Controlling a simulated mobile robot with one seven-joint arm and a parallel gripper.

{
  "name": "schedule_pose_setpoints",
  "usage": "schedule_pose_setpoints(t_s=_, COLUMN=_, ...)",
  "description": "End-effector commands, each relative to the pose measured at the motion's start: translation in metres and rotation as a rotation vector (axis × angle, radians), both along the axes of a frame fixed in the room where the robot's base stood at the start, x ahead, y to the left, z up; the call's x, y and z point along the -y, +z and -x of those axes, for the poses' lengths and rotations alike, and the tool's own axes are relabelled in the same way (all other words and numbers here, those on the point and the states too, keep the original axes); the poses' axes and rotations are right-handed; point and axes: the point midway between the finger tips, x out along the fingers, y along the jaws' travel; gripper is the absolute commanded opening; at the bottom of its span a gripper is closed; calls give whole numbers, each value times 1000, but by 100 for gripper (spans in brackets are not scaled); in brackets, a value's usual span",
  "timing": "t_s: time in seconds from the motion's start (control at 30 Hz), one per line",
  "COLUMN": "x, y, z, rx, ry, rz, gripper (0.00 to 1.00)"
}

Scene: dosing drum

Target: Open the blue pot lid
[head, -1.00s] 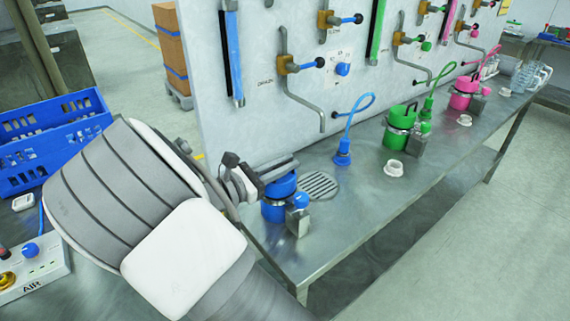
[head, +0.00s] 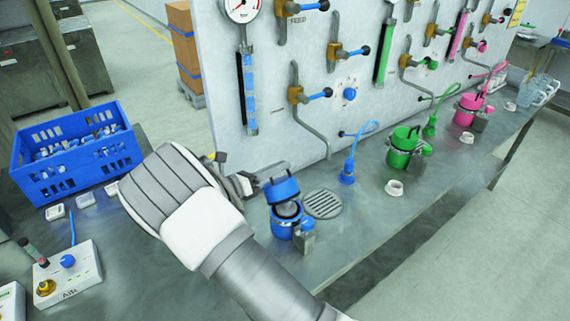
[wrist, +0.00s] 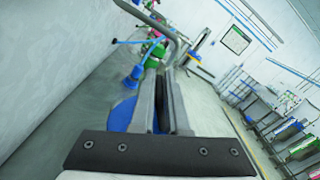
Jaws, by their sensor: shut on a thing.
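The blue pot (head: 284,229) stands on the steel bench, and its dark round mouth shows. The blue lid (head: 283,191) is raised above the pot's rim and tilted, with a gap at the front. I cannot tell whether its rear edge touches the pot. My gripper (head: 274,174) is shut on the lid's top, coming from the left. In the wrist view the fingers (wrist: 164,105) lie close together, with part of the blue lid (wrist: 121,116) showing beside them. What lies between the fingertips is hidden.
A round drain grille (head: 322,204) and a blue hose plug (head: 347,175) are right of the pot. A green pot (head: 401,152) and a pink pot (head: 466,111) stand farther along. The panel (head: 290,120) with pipes and valves rises behind. A blue crate (head: 75,165) is at left.

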Motion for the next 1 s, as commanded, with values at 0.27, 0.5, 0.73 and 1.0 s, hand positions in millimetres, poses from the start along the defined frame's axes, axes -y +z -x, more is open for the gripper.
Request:
schedule_pose_setpoints(t_s=0.27, x=-18, y=0, z=-27, rx=-216, ry=3, rz=145, gripper=0)
schedule_pose_setpoints(t_s=0.5, x=-33, y=-10, z=-48, rx=-404, ry=3, rz=272, gripper=0)
schedule_pose_setpoints(t_s=0.73, x=-45, y=-23, z=-66, rx=-575, ry=4, rz=387, gripper=0)
schedule_pose_setpoints(t_s=1.0, x=-55, y=-36, z=-79, rx=-730, ry=4, rz=491, gripper=0)
